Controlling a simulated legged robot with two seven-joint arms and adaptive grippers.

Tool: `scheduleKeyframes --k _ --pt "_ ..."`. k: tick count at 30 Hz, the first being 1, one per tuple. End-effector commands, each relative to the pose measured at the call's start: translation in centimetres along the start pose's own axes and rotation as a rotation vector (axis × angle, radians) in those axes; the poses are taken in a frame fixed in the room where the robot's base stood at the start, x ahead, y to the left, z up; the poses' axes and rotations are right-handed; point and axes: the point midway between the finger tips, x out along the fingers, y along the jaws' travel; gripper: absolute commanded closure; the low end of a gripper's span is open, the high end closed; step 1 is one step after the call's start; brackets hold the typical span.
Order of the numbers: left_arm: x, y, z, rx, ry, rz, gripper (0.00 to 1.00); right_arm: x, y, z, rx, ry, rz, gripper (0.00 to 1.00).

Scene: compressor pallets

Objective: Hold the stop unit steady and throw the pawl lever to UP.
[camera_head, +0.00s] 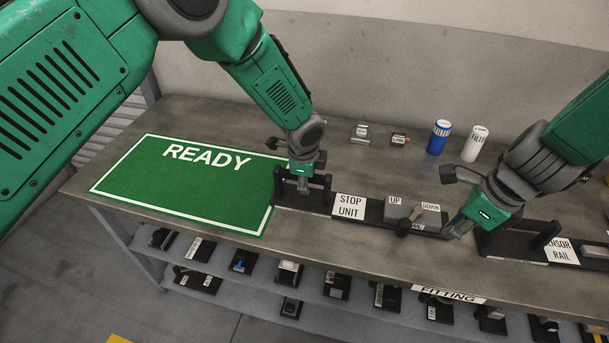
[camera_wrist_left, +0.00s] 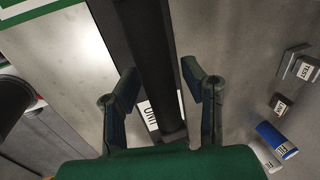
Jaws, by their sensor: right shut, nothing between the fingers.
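The stop unit is a long dark base (camera_head: 372,212) on the bench, with a "STOP UNIT" plate (camera_head: 349,206) and a black handle frame at its left end. My left gripper (camera_head: 303,186) is at that handle. In the left wrist view its fingers (camera_wrist_left: 158,72) straddle a dark bar; whether they touch it is unclear. The pawl lever (camera_head: 412,218) slants in front of a grey block with UP (camera_head: 396,201) and DOWN (camera_head: 431,208) labels; its seating is too small to tell. My right gripper (camera_head: 456,226) is shut and empty beside the unit's right end, right of the lever.
A green READY mat (camera_head: 190,208) lies at left. A blue cylinder (camera_head: 438,138), a white cylinder (camera_head: 474,144) and small labelled blocks stand behind. A sensor rail (camera_head: 560,252) lies at right. The lower shelf (camera_head: 325,300) holds several parts.

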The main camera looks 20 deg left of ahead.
Motion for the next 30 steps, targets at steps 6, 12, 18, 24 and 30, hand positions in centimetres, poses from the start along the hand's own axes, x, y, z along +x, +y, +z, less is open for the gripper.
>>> scheduleKeyframes --k 6,12,18,24,30 --pt "-0.4 -0.1 -0.1 0.000 0.001 -0.004 0.62 -0.1 0.1 0.0 0.000 -0.001 -0.001 1.00" --pt "-2.9 -0.2 -0.1 -0.001 0.002 -0.006 0.62 -0.1 0.1 0.0 0.000 -0.001 -0.001 1.00" --pt "-7.2 -0.3 -0.1 -0.001 0.002 -0.005 0.62 -0.1 0.1 0.0 0.000 -0.001 -0.001 1.00" --pt "-10.5 -0.2 0.0 0.000 0.002 -0.002 0.62 -0.1 0.0 0.0 0.000 -0.001 0.000 1.00" --pt "-11.8 -0.2 0.0 0.000 0.001 0.001 0.62 -0.1 0.0 0.0 0.000 0.000 0.000 1.00"
